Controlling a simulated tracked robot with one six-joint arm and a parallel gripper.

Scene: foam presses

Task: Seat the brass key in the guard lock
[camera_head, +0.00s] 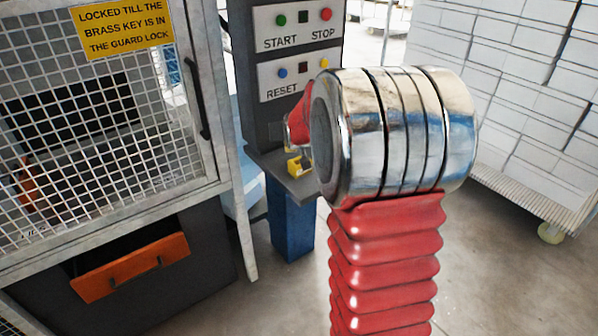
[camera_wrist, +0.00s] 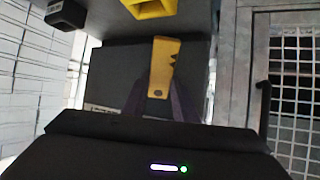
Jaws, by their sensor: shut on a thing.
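The brass key (camera_wrist: 163,65), a flat yellow bar with notches along one edge and a hole near my gripper, shows in the wrist view. My gripper (camera_wrist: 160,95) is shut on its near end between two dark purple fingers, and the notched part sticks out ahead. A yellow hollow block (camera_wrist: 151,6) shows at the top edge, beyond the key's tip and apart from it in the picture. I cannot tell for sure whether it is the guard lock. In the head view my arm hides the gripper, and a small yellow thing (camera_head: 296,167) shows on the ledge beside the arm.
The control column (camera_head: 285,70) has coloured start, stop and reset buttons above a grey ledge (camera_head: 306,184). A mesh guard door (camera_head: 100,120) with a warning sign (camera_head: 122,27) stands left, above an orange drawer handle (camera_head: 130,267). A trolley of white blocks (camera_head: 520,110) stands right.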

